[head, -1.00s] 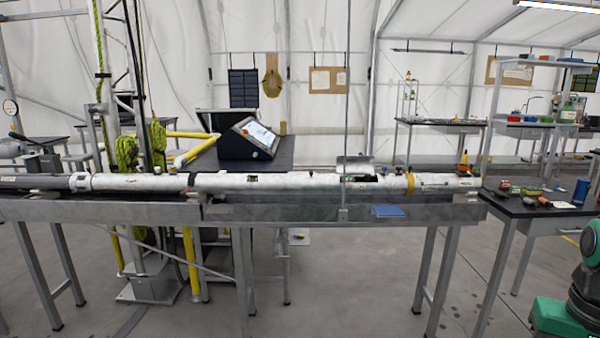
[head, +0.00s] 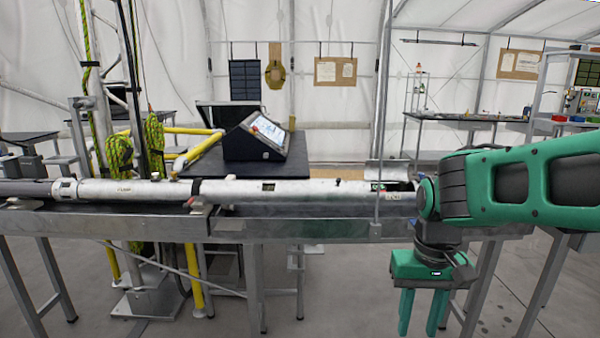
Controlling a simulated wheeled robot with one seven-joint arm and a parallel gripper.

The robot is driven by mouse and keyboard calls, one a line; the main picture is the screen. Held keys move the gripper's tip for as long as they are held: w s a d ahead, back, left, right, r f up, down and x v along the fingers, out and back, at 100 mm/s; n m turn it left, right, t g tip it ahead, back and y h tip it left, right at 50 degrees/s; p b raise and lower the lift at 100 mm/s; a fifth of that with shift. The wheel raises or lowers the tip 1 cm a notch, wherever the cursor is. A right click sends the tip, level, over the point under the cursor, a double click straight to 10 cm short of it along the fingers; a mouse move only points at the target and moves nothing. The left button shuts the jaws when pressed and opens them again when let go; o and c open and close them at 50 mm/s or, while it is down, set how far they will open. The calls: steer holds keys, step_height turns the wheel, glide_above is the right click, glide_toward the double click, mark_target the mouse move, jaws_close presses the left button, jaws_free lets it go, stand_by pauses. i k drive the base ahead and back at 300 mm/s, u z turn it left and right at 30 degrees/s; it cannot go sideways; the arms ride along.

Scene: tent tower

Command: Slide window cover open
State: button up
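A long white tube (head: 300,190) lies level on a metal bench. Near its right part is a dark window opening (head: 400,187). A curved pale plate (head: 388,170), which looks like the window cover, stands at the opening's back edge. I cannot tell how far the cover is slid. My green gripper (head: 421,320) hangs in front of the bench, below and right of the window, fingers pointing down. The fingers are apart with nothing between them, and they touch nothing I can see. My arm hides the tube's right end.
A metal bench (head: 290,228) carries the tube. A thin upright rod (head: 383,110) stands in front of the tube by the window. A console with a screen (head: 268,130) sits on a table behind. The floor before the bench is clear at the left and middle.

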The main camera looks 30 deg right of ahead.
mark_target(321, 189)
steer(key=z, duration=0.3)
steer(key=i, duration=1.25)
steer(key=z, duration=0.55)
